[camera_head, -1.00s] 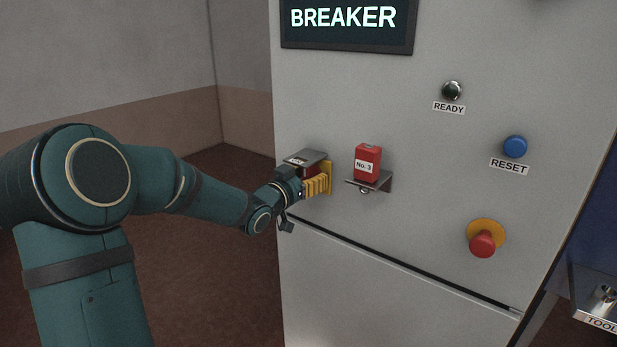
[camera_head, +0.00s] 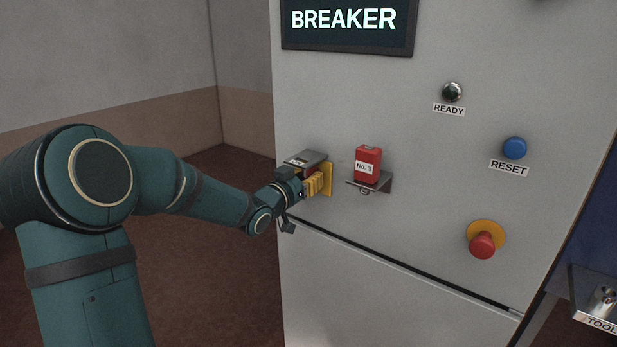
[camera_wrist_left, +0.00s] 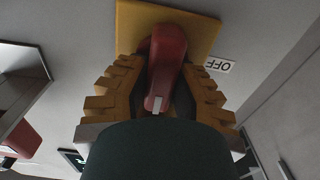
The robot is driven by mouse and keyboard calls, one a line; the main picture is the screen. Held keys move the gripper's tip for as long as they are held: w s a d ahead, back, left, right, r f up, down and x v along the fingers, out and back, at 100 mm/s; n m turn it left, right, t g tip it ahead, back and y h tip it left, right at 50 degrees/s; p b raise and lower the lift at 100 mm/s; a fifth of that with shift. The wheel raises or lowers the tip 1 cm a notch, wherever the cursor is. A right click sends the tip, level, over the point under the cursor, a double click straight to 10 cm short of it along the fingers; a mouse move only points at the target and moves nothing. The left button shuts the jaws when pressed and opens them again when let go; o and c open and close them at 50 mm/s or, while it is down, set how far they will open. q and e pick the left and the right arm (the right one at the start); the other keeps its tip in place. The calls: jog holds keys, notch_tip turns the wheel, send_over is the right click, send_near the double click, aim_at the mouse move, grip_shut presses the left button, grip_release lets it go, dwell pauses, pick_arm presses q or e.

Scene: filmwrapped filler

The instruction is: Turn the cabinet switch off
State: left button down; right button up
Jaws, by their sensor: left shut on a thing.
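The cabinet switch is a red handle (camera_wrist_left: 166,60) with a white mark near its lower end, on a square yellow plate (camera_wrist_left: 150,16). The plate also shows on the cabinet in the head view (camera_head: 328,178). My left gripper (camera_head: 314,184) is at the switch, shut on the red handle. In the left wrist view, its yellow ribbed fingers lie on both sides of the handle. An OFF label (camera_wrist_left: 219,65), upside down in that view, sits right of the handle. The fingers mostly hide the handle in the head view. My right gripper is not in view.
A red No. 3 block (camera_head: 367,163) stands on a bracket to the right. Farther right are a READY lamp (camera_head: 452,92), a blue RESET button (camera_head: 514,148) and a red mushroom button (camera_head: 482,245).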

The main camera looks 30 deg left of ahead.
pick_arm(q)
jog(key=n+p, duration=0.1)
jog(key=n, duration=0.2)
jog(key=shift+a+r+n+p, duration=0.1)
jog(key=shift+n+p, duration=0.2)
jog(key=n+p, duration=0.2)
jog(key=n, duration=0.3)
jog(key=shift+a, duration=0.15)
jog(key=n+p, duration=0.1)
jog(key=n, duration=0.1)
jog(key=n+p, duration=0.1)
jog(key=n, duration=0.1)
jog(key=n+p, duration=0.1)
jog(key=n, duration=0.1)
jog(key=shift+a+f+p, duration=0.1)
jog(key=shift+f+p, duration=0.15)
jog(key=shift+p, duration=0.05)
jog(key=shift+f+n+p, duration=0.1)
jog(key=shift+n+p, duration=0.45)
jog(key=shift+n, duration=0.85)
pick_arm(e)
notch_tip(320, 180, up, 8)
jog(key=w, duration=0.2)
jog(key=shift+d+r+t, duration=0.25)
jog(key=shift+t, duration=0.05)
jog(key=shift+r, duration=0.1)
